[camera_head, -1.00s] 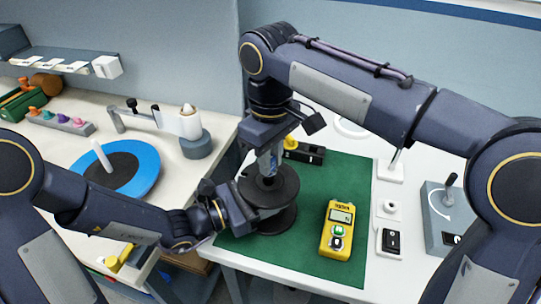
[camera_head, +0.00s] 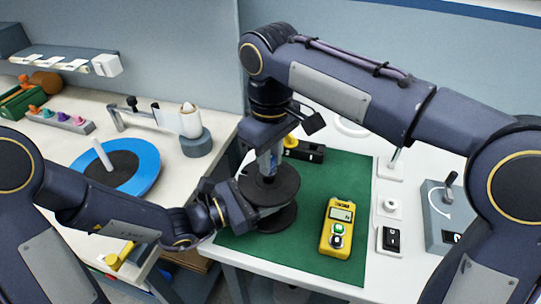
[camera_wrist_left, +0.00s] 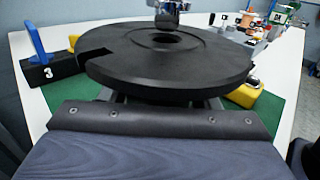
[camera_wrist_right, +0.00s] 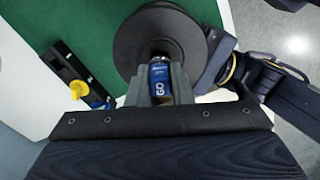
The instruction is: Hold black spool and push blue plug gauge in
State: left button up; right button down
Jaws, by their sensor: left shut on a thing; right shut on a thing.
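The black spool (camera_head: 281,181) stands upright on the green mat (camera_head: 310,262). My left gripper (camera_head: 262,200) is shut on the spool from its left side. In the left wrist view the spool's top flange (camera_wrist_left: 170,55) shows its centre hole, and the fingers go under the flange. My right gripper (camera_head: 268,170) points down above the spool's centre. It is shut on the blue plug gauge (camera_wrist_right: 160,80), marked "GO" in the right wrist view.
A black block (camera_head: 306,152) with a yellow knob stands behind the spool. It is marked 3 in the left wrist view (camera_wrist_left: 50,72). A yellow meter (camera_head: 337,228) lies right of the spool. A black switch (camera_head: 391,240) is farther right. Mat between spool and meter is clear.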

jog(key=shift+f, duration=0.15)
jog(key=shift+f, duration=0.95)
jog(key=c, duration=1.2)
grip_release()
notch_tip(320, 180, up, 12)
jog(key=shift+f, duration=0.1)
